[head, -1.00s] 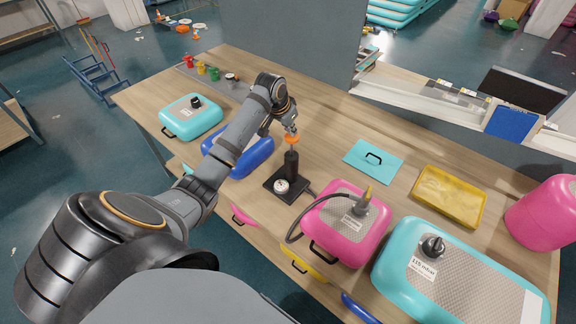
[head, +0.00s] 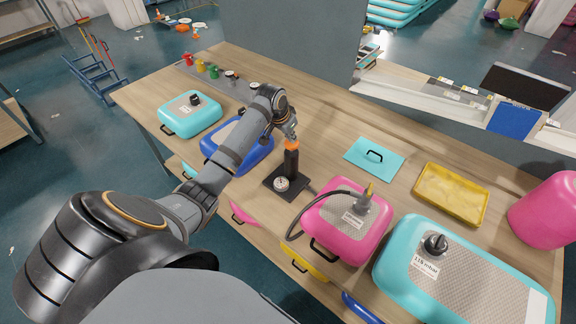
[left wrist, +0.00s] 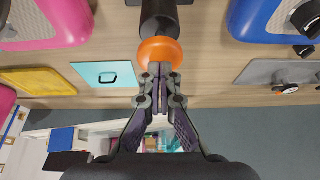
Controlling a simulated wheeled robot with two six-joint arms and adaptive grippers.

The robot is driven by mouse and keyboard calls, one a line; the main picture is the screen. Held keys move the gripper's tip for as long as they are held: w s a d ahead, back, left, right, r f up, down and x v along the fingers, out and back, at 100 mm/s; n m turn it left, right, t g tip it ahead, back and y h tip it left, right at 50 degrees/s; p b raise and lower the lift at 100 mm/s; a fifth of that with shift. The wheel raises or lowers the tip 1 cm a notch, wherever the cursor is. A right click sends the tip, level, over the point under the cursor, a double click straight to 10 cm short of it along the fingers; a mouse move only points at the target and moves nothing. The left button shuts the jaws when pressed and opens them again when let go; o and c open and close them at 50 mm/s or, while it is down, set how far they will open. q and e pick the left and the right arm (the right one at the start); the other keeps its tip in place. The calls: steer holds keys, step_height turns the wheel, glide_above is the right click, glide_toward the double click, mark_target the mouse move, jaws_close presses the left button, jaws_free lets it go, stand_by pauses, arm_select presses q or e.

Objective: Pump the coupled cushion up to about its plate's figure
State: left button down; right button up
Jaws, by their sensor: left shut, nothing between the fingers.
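The pink cushion (head: 318,215) lies on the table with a grey valve fitting (head: 363,203) on top and a dark hose running to the hand pump. Its small plate (head: 353,218) is too small to read. The black pump (head: 291,165) stands upright on a dark base with a round white gauge (head: 281,184); its needle is unreadable. My left gripper (head: 291,136) is shut and empty, its tips at the pump's orange knob (head: 292,145). In the left wrist view the shut fingertips (left wrist: 160,70) meet the orange knob (left wrist: 160,50). My right gripper is not in view.
A teal cushion (head: 470,270) lies at right, another teal cushion (head: 190,125) at left, and a blue cushion (head: 250,158) behind my arm. A yellow tray (head: 450,194) and teal panel (head: 374,159) lie toward the back. Small coloured fittings (head: 200,67) stand far left.

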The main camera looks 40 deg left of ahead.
arm_select(q)
steer(key=shift+f, duration=0.85)
step_height(320, 180, up, 3)
steer(key=p, duration=0.3)
steer(key=shift+r, duration=0.15)
steer(key=shift+r+b, duration=0.2)
steer(key=shift+b, duration=0.1)
steer(key=shift+r, duration=2.3)
steer(key=shift+f, duration=0.1)
